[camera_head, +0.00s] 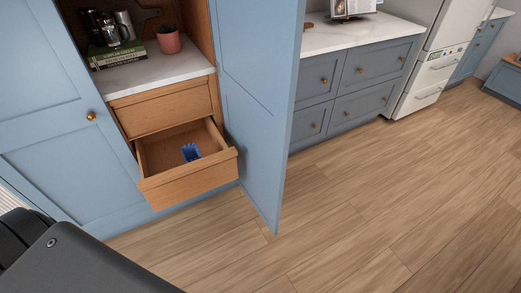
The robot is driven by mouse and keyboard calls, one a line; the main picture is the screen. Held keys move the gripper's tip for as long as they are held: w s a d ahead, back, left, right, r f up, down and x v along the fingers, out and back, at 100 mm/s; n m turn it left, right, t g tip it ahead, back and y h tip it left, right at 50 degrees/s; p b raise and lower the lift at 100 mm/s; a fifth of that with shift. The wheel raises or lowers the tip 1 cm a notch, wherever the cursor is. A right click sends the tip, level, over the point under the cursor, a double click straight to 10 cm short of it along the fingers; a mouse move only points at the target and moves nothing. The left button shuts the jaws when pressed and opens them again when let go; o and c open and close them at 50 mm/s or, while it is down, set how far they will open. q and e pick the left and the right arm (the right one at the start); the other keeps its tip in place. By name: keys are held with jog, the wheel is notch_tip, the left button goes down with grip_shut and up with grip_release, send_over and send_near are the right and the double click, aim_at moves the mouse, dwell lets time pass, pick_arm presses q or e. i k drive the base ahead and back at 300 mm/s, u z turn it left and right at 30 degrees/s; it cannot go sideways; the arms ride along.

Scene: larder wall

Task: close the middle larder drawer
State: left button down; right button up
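The larder drawer (190,182) is wooden and stands pulled out below another wooden drawer (162,109), which is shut. A blue object (191,152) lies inside the open drawer. I cannot tell from this view whether a further drawer sits below it. Neither of my grippers is in view. A dark part of my own body fills the lower left corner, apart from the drawer.
A blue larder door (262,95) stands open just right of the drawer. Another blue door (62,130) with a brass knob is on the left. A plant pot (169,39) and books (117,54) stand on the marble shelf. The wooden floor (350,220) in front is clear.

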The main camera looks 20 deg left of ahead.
aim_at(167, 181)
jog(key=u, duration=0.1)
jog(key=i, duration=0.85)
jog(key=u, duration=0.35)
